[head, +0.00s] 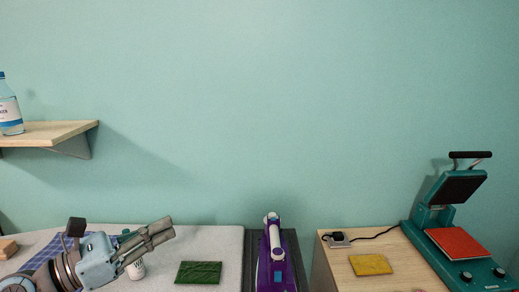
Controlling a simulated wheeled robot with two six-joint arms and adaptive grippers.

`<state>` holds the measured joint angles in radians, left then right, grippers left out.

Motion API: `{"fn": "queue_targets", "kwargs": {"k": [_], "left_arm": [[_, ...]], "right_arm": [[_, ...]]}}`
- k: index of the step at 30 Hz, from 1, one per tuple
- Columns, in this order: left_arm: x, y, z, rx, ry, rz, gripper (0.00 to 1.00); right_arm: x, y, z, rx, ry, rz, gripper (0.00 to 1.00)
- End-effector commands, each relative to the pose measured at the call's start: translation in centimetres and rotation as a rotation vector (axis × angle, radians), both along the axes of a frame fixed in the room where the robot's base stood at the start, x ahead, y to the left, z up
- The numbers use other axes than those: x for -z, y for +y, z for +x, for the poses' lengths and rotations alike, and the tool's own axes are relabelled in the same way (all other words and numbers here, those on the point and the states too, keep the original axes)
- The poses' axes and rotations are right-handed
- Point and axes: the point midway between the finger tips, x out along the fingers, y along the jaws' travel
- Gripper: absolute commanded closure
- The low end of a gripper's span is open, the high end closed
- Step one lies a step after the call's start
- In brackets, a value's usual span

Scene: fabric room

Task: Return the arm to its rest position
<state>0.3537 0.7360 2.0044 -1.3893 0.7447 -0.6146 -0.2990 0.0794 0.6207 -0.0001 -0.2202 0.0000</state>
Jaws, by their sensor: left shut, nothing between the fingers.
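My left gripper (158,233) comes in from the lower left in the head view. Its fingers are shut with nothing between them, and they point up and to the right above the pale grey table surface (215,237). It is clear of the things on the table, though it covers part of a white bottle (136,269) behind it. My right gripper is not in view.
A green folded cloth (198,272) lies right of my left gripper. A purple iron (274,262) stands on a dark strip. A yellow cloth (371,265) and a teal heat press (450,225) with a red cloth (457,243) are on the right. A wall shelf (55,131) holds a bottle (9,108).

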Motion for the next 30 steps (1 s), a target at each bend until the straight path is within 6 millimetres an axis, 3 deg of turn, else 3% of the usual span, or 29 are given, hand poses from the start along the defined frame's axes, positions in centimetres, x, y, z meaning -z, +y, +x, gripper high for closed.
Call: {"fn": "queue_targets", "kwargs": {"k": [2, 5, 7, 8, 9, 11, 12, 15, 18, 20, 21, 26, 30], "left_arm": [[-1.5, -0.3, -0.8, -0.007, 0.06, -0.33, 1.0], [-2.0, 3.4, -0.9, -0.09, 0.221, -0.908, 1.0], [2.3, 8.4, -0.8, -0.247, 0.409, -1.39, 1.0], [5.1, 10.2, -1.0, -0.327, 0.489, -1.569, 1.0], [9.1, 12.0, -1.8, -0.438, 0.589, -1.779, 1.0], [15.1, 13.4, -3.7, -0.61, 0.721, -2.028, 1.0], [18.8, 13.7, -5.3, -0.724, 0.798, -2.159, 1.0], [26.0, 12.9, -9.9, -0.994, 0.951, -2.387, 1.0], [30.9, 11.2, -14.6, -1.239, 1.07, -2.528, 1.0], [33.0, 9.9, -17.4, -1.382, 1.13, -2.584, 1.0], [34.2, 9.0, -19.2, 1.404, -1.111, 2.487, 1.0], [37.3, 5.4, -26.5, 1.476, -1.037, 2.126, 1.0], [44.1, 5.9, -25.9, 1.512, -1.004, 2.077, 1.0]], "right_arm": [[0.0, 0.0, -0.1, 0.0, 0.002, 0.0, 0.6], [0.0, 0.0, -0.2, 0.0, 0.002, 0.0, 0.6], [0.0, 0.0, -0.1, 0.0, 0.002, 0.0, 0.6], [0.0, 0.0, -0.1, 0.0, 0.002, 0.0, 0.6], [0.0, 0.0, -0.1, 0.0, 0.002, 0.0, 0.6], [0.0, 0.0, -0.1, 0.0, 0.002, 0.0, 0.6], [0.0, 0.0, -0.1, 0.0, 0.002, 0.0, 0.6], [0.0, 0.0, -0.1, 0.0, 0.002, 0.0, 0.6], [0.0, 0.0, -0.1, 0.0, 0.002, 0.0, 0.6], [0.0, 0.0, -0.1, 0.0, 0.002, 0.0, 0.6], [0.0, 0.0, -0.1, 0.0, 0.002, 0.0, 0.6], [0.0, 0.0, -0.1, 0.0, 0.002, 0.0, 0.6], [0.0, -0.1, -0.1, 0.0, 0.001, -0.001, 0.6]]}}
